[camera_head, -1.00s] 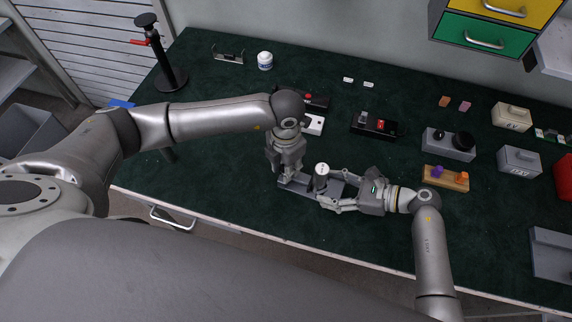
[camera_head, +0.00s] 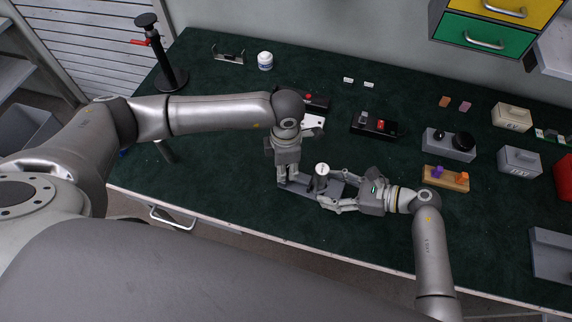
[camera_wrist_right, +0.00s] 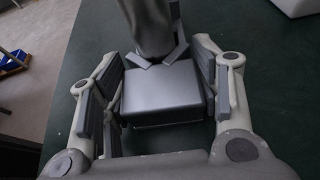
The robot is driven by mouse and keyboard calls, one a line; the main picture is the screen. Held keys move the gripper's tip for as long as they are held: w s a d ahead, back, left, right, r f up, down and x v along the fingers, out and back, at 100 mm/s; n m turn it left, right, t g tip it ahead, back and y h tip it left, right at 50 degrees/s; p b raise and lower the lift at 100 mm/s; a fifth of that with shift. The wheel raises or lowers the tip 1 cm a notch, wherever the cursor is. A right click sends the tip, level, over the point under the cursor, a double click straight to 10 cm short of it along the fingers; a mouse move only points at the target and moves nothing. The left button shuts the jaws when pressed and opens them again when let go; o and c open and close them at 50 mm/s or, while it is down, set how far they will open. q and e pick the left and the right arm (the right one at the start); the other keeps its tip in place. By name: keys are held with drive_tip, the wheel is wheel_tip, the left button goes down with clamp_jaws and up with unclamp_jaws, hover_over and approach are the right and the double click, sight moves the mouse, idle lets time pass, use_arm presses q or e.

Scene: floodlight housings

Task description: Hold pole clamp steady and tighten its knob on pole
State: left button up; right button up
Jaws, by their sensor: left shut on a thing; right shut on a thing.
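A short upright grey pole (camera_head: 321,180) with a white top stands on a low grey base (camera_head: 300,190) near the bench's front edge. It also shows in the right wrist view as a grey cylinder (camera_wrist_right: 147,28). My right gripper (camera_head: 328,193) comes from the right and is shut on the pole clamp, a grey block (camera_wrist_right: 163,92) with angled jaws against the pole. One finger lies along each side of the block. My left gripper (camera_head: 287,181) points down just left of the pole, shut on the knob, which its fingers hide.
A black device with a red button (camera_head: 376,125) lies behind the grippers. Grey housings (camera_head: 449,145) and a wooden block with coloured pegs (camera_head: 446,178) stand to the right. A black stand (camera_head: 170,78) is at the back left.

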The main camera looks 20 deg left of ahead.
idle(0.4)
use_arm(q)
drive_tip(key=o, duration=1.1)
drive_tip(key=shift+c, duration=0.2)
drive_tip(key=shift+r, duration=0.15)
wheel_tip(320, 180, up, 12)
